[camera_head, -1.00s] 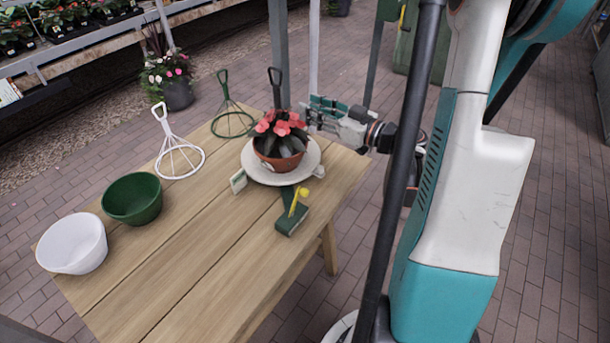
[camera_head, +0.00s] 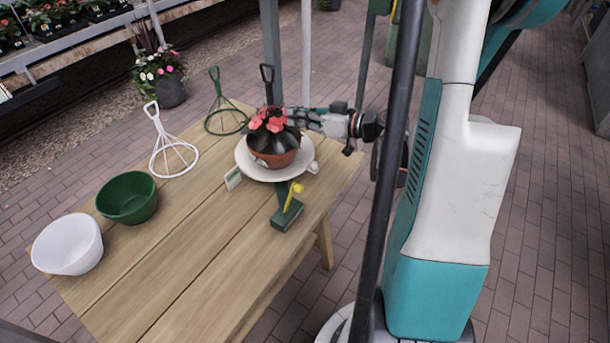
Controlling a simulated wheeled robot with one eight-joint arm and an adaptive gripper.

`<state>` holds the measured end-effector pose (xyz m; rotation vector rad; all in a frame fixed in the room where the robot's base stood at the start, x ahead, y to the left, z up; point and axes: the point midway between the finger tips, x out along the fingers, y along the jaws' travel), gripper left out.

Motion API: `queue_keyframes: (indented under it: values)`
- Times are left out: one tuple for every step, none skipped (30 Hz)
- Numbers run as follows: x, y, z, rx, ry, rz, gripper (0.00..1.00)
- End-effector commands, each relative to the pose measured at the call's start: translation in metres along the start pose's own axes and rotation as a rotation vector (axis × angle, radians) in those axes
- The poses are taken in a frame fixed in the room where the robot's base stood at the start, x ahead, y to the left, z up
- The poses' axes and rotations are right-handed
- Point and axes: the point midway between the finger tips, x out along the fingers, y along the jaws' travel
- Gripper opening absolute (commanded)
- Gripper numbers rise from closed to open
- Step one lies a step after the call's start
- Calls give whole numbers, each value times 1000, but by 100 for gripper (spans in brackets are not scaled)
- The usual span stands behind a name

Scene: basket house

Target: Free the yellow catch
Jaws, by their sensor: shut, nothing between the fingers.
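The yellow catch (camera_head: 296,190) stands up, tilted, on a small dark green block (camera_head: 286,216) near the table's right edge. Beside it a terracotta pot (camera_head: 273,158) with a pink-flowered plant (camera_head: 270,122) sits on a round white plate (camera_head: 249,170). My gripper (camera_head: 297,117) is at the right side of the plant, beyond the catch and apart from it. It is shut and empty. Its fingertips are close to the flowers; I cannot tell whether they touch. The catch's foot is hard to make out at this size.
A green bowl (camera_head: 128,198) and a white bowl (camera_head: 67,244) stand at the left of the wooden table (camera_head: 190,260). A white wire hanger-like frame (camera_head: 174,160), a green one (camera_head: 227,122) and a black handle (camera_head: 267,82) stand behind. The table's front middle is clear.

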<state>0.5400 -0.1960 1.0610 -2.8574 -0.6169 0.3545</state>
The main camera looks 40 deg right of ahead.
Motion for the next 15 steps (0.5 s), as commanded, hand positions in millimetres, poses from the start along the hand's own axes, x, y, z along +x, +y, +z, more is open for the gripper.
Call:
queue_keyframes:
  values:
    - [7,-4,5,62,-61,-13,0]
    - [10,-5,10,104,-100,-17,0]
    - [14,-6,17,160,-152,-17,0]
    - [16,-7,22,202,-191,-15,0]
    - [18,-9,27,244,-230,-12,0]
    - [20,-9,33,298,-283,-1,0]
    - [21,-10,38,340,-321,8,0]
    - [23,-11,42,381,-360,19,0]
    - [23,-12,48,434,-410,39,0]
    - [23,-12,52,475,-448,56,0]
    - [23,-13,56,514,-485,76,0]
    - [23,-13,61,566,-532,105,0]
    - [22,-13,65,605,-568,130,0]
    - [21,-13,68,642,-602,158,0]
    - [20,-13,72,692,-645,197,0]
